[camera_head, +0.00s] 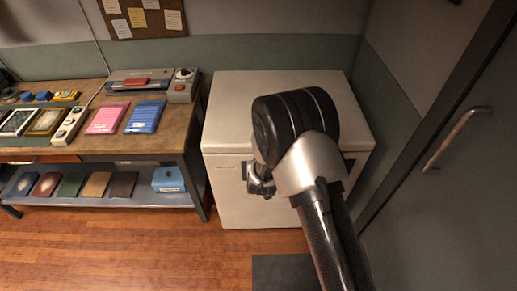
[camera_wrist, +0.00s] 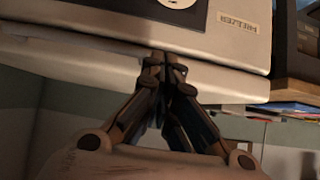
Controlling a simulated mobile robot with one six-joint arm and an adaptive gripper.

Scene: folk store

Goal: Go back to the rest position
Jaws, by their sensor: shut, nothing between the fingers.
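My gripper (camera_wrist: 165,70) is shut and empty, its fingertips together in the wrist view. In the wrist view it lies in front of the pale front of a white chest-like appliance (camera_wrist: 60,62); I cannot tell whether it touches it. In the head view my arm reaches up from the bottom, in front of the same appliance (camera_head: 240,110). There my gripper (camera_head: 260,185) shows only in part at the left of the wrist, before the appliance's front face; my arm hides the rest.
A wooden table (camera_head: 165,138) stands left of the appliance, with a pink pack (camera_head: 107,118), a blue pack (camera_head: 146,116) and a grey device (camera_head: 183,86). Its lower shelf holds several books and a blue box (camera_head: 168,179). A door with a handle (camera_head: 455,135) is at the right. Wooden floor (camera_head: 130,250) lies clear at front left.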

